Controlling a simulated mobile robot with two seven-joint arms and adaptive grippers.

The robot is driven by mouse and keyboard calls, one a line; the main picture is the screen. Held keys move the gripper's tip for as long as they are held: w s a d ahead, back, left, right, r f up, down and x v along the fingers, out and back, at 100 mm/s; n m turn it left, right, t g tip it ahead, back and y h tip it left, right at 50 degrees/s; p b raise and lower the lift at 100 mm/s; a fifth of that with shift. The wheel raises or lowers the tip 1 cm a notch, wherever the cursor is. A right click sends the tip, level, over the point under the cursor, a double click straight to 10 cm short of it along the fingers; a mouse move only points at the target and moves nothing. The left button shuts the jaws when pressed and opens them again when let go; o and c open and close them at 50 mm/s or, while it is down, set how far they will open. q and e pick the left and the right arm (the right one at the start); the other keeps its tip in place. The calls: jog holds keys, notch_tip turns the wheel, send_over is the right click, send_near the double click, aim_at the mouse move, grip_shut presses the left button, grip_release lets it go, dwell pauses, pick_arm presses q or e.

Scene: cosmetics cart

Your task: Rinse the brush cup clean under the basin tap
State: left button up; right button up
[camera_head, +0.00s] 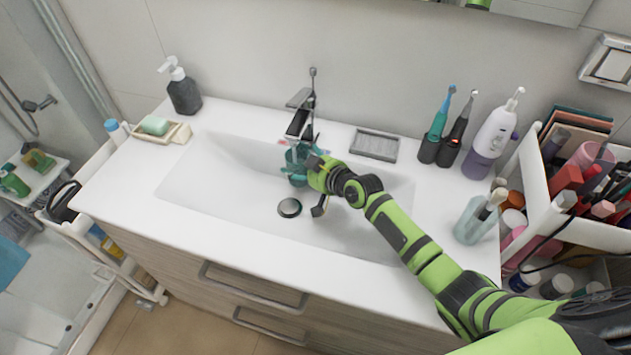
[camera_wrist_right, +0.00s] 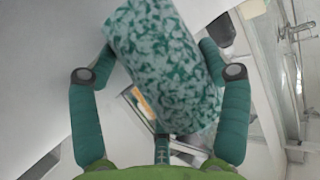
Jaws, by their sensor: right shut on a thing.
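My right gripper (camera_head: 300,167) is over the basin (camera_head: 215,190), just under the spout of the tap (camera_head: 299,122). In the right wrist view its teal fingers (camera_wrist_right: 160,70) are closed around a green-and-white speckled cylinder, which I take to be the brush cup (camera_wrist_right: 165,65). The cup is tilted in that view, and its opening does not show clearly. In the head view the fingers and the tap hide most of it. I cannot tell whether water is running. My left gripper is not in view.
The drain (camera_head: 289,207) lies below the gripper. A soap dispenser (camera_head: 181,88) and a soap dish (camera_head: 158,128) stand at left.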

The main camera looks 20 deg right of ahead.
jog(key=shift+s+d+r, duration=0.1)
jog(key=shift+s+d, duration=0.15)
jog(key=shift+s, duration=0.1)
jog(key=a+r+p+v, duration=0.1)
jog(key=p+v, duration=0.9)
jog(key=v, duration=0.1)
jog(key=shift+a+r+p, duration=0.3)
jog(key=shift+a+r, duration=0.05)
jog(key=shift+a, duration=0.05)
dwell(1.0)
